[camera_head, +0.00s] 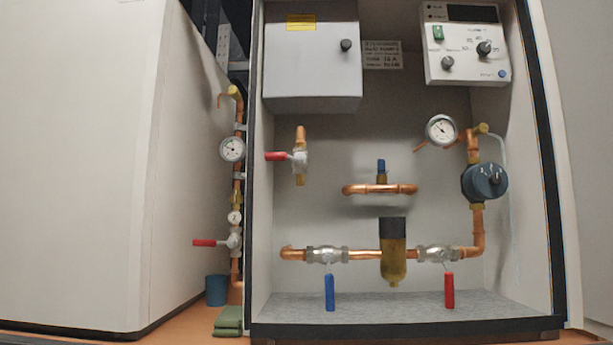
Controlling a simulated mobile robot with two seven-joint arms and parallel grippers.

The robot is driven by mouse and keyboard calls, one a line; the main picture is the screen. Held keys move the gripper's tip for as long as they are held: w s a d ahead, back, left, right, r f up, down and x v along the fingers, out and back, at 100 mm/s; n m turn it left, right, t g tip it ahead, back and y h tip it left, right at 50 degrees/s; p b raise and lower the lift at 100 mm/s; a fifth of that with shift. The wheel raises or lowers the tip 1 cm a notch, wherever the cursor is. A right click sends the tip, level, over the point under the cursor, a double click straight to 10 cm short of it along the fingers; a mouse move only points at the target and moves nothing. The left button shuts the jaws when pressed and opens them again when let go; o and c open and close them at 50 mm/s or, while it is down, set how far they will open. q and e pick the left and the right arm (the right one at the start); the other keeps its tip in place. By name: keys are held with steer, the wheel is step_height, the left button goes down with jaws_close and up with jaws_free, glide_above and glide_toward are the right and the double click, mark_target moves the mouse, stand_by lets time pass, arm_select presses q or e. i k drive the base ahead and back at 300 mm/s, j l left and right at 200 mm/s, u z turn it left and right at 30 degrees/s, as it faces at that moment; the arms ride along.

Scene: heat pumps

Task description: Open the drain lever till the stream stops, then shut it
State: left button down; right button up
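No lever carries a readable drain label. A red lever (204,243) sticks out level to the left from a valve (234,240) on the copper pipe left of the open cabinet. Another red lever (276,156) sticks out level to the left on a short pipe stub inside the cabinet. A blue lever (330,292) and a red lever (449,290) hang straight down from two valves on the lower copper pipe (362,254). I see no clear stream of water. Neither of my grippers is in view.
A blue bucket (216,290) and folded green cloths (228,320) are at the foot of the left pipe. A large white casing (75,160) closes off the left. A brass filter (393,262), gauge (441,130), dark blue pump (484,182) and control panel (474,45) fill the cabinet's right.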

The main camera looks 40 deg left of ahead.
mark_target(299, 158)
steer(key=u, duration=1.6)
